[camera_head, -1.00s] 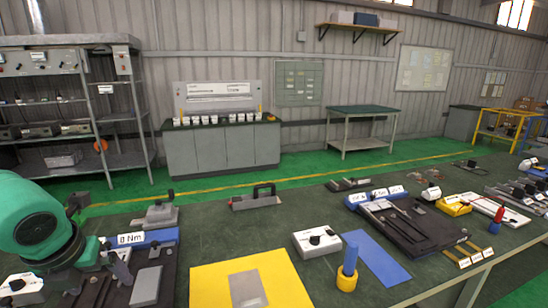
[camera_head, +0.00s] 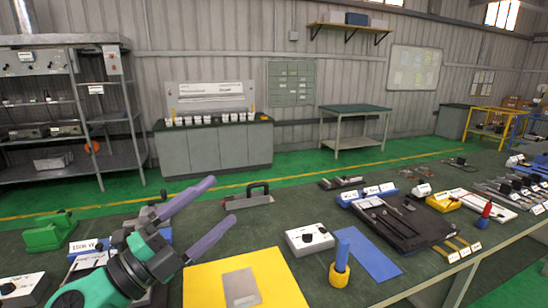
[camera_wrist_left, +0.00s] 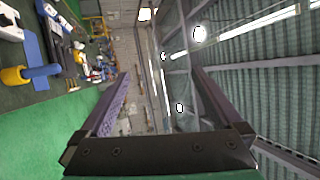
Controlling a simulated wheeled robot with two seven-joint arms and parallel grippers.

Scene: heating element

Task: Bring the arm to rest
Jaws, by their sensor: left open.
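My left gripper (camera_head: 220,201) is open and empty above the near left part of the dark green bench, its two purple-grey fingers spread and aimed up and to the right. In the left wrist view its fingers (camera_wrist_left: 158,85) stand apart with nothing between them, and the wall and roof show beyond. My green and black left arm comes in from the bottom left and hides part of the tool tray behind it. My right gripper is not in view.
A yellow mat with a grey plate (camera_head: 241,287), a white box with knobs (camera_head: 310,240) and a blue cylinder in a yellow base (camera_head: 341,264) lie right of the gripper. A black-handled tool (camera_head: 248,198) lies behind. A green block (camera_head: 48,233) stands at left.

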